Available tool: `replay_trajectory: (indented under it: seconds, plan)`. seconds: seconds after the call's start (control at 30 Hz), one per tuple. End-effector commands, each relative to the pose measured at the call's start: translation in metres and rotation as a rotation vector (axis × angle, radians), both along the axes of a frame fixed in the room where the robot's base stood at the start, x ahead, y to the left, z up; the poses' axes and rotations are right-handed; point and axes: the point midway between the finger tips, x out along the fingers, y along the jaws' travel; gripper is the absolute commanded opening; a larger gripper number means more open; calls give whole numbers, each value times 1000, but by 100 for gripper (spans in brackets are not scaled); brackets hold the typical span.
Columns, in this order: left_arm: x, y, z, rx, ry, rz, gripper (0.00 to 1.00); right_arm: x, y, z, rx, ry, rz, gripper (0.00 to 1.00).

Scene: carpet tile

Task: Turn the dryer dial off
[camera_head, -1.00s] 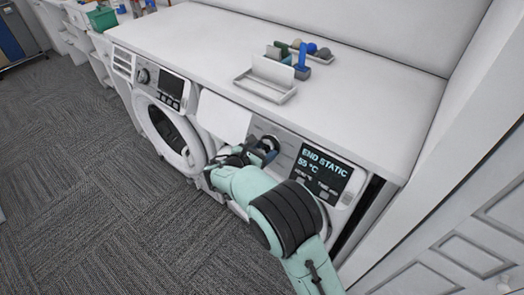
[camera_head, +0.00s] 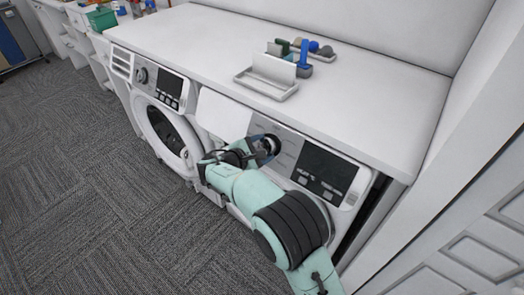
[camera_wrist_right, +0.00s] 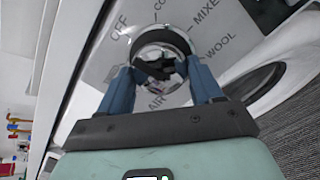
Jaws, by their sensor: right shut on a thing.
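The dryer (camera_head: 345,205) is the right-hand machine under the white counter. Its display (camera_head: 328,172) is dark, with no lit text. My right gripper (camera_head: 262,150) is at the dryer's dial (camera_head: 271,143). In the right wrist view my right gripper (camera_wrist_right: 160,78) has its two blue fingers on either side of the round silver dial (camera_wrist_right: 158,48) and is shut on it. Labels around the dial read OFF, MIXED, WOOL and AIR, with another partly hidden. The dial's pointer cannot be made out clearly. My left gripper is not in view.
A washer-like machine (camera_head: 165,125) with a round door stands to the left. The white counter (camera_head: 360,95) above holds a white tray (camera_head: 268,85) and several small blue, grey and green items. A white panelled door or cabinet (camera_head: 470,235) is at the right. The carpet floor (camera_head: 80,190) at left is clear.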

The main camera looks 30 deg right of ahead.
Motion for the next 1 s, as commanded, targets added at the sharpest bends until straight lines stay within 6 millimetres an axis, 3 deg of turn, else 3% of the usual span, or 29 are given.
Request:
replay_trajectory:
  seconds: [0.7, 0.73, 0.77, 0.8, 1.0]
  plan:
    - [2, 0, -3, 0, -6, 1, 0, 0, 1, -1, 30, -62, -36, 34]
    - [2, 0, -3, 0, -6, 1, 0, 0, 1, -1, 30, -62, -36, 75]
    - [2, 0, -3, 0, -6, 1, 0, 0, 1, -1, 30, -61, -35, 84]
    - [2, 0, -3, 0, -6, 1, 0, 0, 1, -1, 28, -62, -35, 90]
    - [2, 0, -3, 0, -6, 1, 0, 0, 0, 0, 28, -63, -35, 90]
